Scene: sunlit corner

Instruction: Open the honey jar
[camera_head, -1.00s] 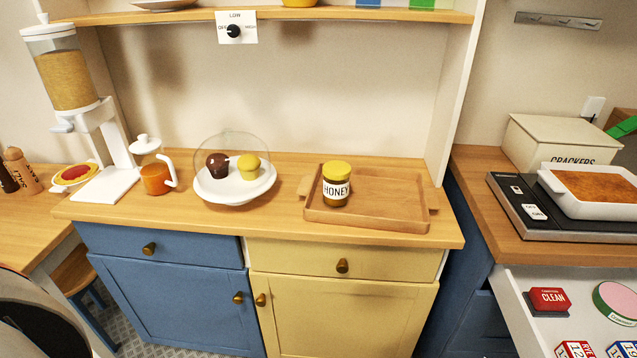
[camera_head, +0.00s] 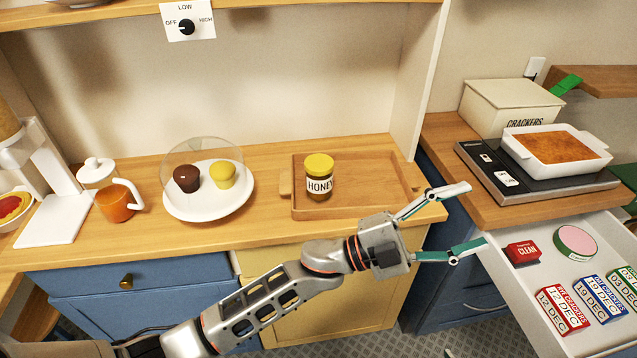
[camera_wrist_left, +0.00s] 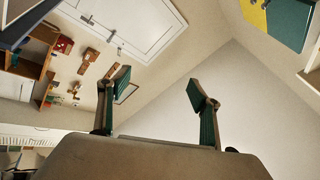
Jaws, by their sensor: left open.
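The honey jar (camera_head: 319,178) stands upright on the left part of a wooden tray (camera_head: 375,188) on the counter. Its yellow lid (camera_head: 319,163) is on, and its white label reads HONEY. My left gripper (camera_head: 468,220) is open and empty, in front of the counter's right end. It is to the right of the jar and nearer to me, its fingers pointing right, clear of the jar. In the left wrist view its two green-padded fingers (camera_wrist_left: 160,92) are apart with nothing between them; the jar is not in that view. My right gripper is not in view.
A domed plate (camera_head: 208,203) with two muffins and an orange pitcher (camera_head: 115,203) stand left of the tray. At the right are a baking dish (camera_head: 555,150) on a hotplate and an open drawer (camera_head: 520,290) holding boxes, near the left gripper's fingers.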

